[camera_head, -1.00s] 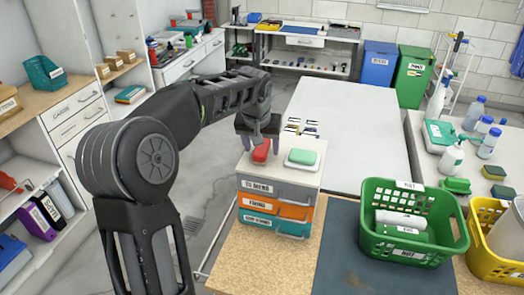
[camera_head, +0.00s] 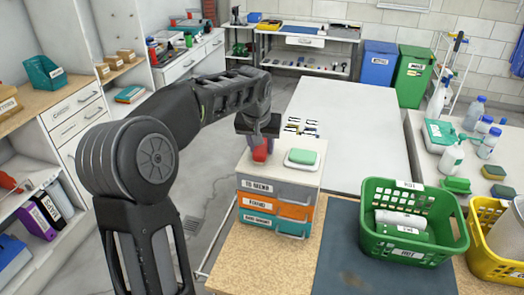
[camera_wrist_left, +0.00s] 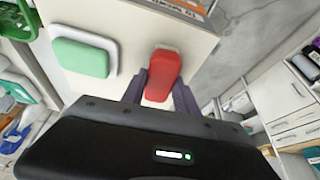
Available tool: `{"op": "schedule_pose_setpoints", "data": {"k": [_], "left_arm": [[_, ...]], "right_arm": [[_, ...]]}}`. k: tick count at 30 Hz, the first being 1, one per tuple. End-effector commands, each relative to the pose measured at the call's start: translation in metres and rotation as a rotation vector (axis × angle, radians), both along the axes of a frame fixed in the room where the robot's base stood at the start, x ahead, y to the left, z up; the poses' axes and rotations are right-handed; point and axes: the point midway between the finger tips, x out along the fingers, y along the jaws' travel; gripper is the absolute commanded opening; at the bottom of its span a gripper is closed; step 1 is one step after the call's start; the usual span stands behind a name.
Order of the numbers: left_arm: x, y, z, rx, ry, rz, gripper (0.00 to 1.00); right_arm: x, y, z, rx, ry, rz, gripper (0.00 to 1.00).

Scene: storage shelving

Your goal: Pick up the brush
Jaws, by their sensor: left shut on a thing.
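The red brush (camera_head: 261,154) is at the left of the top of a small white drawer unit (camera_head: 285,177). My left gripper (camera_head: 259,141) comes down over it from behind and is shut on it. In the left wrist view the red brush (camera_wrist_left: 163,72) sits between the two dark fingers (camera_wrist_left: 162,88) of my left gripper. My right gripper is not in view.
A green sponge-like block on a white dish (camera_head: 302,157) lies just right of the brush. A green basket (camera_head: 412,248) with rolled items and a yellow basket (camera_head: 490,262) stand to the right. A bare white table (camera_head: 350,110) is behind.

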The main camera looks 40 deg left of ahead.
Motion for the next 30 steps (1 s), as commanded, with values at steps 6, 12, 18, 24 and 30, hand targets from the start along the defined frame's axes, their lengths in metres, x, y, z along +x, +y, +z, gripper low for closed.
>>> {"op": "schedule_pose_setpoints", "data": {"k": [6,12,18,24,30], "left_arm": [[0.000,0.000,0.000,0.000,0.000,0.000,0.00],[0.001,0.000,0.010,0.001,-0.002,0.000,0.00],[0.001,0.000,0.043,0.002,-0.006,0.000,0.00],[0.001,0.000,0.082,0.001,-0.004,-0.001,0.00],[0.000,0.000,0.099,0.000,0.000,0.000,0.00]], "right_arm": [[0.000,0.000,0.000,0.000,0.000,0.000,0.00],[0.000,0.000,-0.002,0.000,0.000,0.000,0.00],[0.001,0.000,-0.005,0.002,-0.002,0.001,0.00],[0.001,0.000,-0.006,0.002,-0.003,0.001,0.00],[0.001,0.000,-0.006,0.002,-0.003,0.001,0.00]]}}
